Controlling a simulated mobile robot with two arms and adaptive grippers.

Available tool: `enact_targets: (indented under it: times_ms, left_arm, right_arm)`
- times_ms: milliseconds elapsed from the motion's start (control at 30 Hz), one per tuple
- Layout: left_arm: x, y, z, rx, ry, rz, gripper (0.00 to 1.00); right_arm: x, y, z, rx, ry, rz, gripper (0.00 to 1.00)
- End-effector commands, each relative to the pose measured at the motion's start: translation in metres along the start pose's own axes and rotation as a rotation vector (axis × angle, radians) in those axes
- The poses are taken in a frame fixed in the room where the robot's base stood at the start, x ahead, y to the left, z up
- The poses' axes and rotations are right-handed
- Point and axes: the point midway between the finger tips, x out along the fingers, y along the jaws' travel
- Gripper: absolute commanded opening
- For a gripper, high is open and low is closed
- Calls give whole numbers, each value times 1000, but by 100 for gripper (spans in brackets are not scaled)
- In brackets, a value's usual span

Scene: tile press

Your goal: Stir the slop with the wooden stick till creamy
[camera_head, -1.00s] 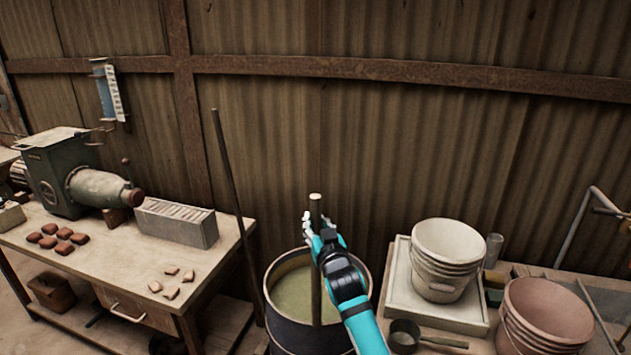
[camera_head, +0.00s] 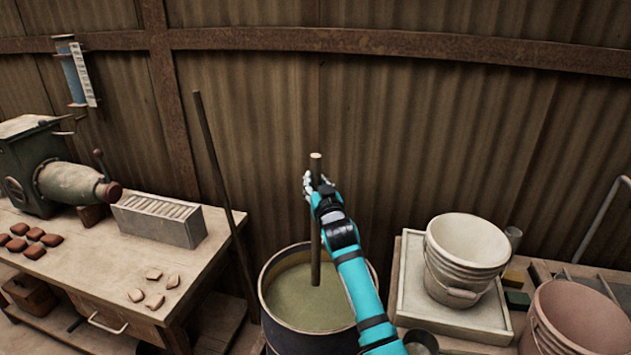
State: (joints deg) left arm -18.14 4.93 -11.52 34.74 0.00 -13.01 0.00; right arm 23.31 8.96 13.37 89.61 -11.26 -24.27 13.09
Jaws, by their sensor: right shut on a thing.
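The wooden stick (camera_head: 316,235) stands upright in the drum (camera_head: 268,318), its lower end in the greenish slop (camera_head: 296,304). My right gripper (camera_head: 317,187) is shut on the stick near its top, above the drum's far rim. The fingers partly hide behind the stick and hand. My right arm covers the right part of the drum and some of the slop. My left gripper is not in view.
A table (camera_head: 88,264) at the left holds a green machine (camera_head: 30,165), a slatted box (camera_head: 160,222) and several small clay pieces. White buckets (camera_head: 462,255) stand on a tray (camera_head: 418,308) at the right. A dark rod (camera_head: 222,180) leans by the wall.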

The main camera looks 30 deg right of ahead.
Motion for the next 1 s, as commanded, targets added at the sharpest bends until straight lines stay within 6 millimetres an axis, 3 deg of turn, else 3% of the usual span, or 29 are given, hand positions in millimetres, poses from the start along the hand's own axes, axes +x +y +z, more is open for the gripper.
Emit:
enact_targets:
  times_ms: [67, 133, 400, 467, 833, 1000]
  left_arm:
    - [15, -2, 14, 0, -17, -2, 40]
    - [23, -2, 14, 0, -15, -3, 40]
    - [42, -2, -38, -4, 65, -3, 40]
    - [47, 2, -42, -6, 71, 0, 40]
    - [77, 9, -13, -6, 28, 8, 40]
    - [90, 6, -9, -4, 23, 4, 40]
  right_arm:
    - [0, 0, 16, -1, 1, 0, 0]
    - [0, 0, 24, -1, 1, 0, 0]
    - [-1, 0, 55, 0, 0, 0, 0]
    - [-1, 0, 62, 0, 0, 0, 0]
    - [-1, 0, 106, -1, 2, 0, 0]
    - [-1, 0, 127, -1, 1, 0, 0]
